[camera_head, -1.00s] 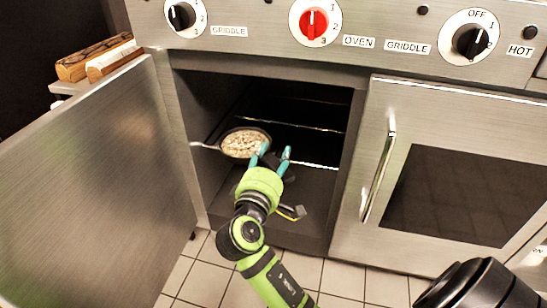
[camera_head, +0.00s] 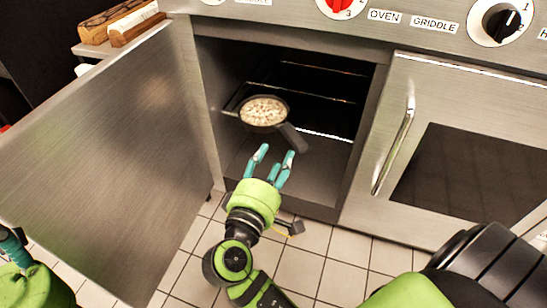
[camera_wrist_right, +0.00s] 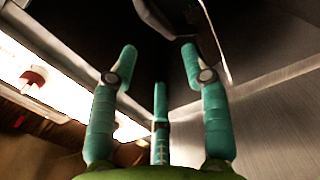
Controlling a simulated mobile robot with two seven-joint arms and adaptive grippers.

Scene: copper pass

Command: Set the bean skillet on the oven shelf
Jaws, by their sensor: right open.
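The bean skillet (camera_head: 264,112), a dark pan full of pale beans, rests upright on the wire oven shelf (camera_head: 318,133) inside the open oven, toward its left side. Its dark handle (camera_head: 292,138) points out toward the front right. My right gripper (camera_head: 276,157) is open and empty just in front of and below the handle, apart from it. Its spread teal fingers also show in the right wrist view (camera_wrist_right: 160,70). Part of my left gripper (camera_head: 12,243) is at the lower left edge; its fingertips are cut off.
The open oven door (camera_head: 120,150) stands to the left of the opening. A closed door with a bar handle (camera_head: 396,150) is on the right. Wooden items (camera_head: 118,22) lie on a ledge at the upper left. The tiled floor (camera_head: 315,265) in front is clear.

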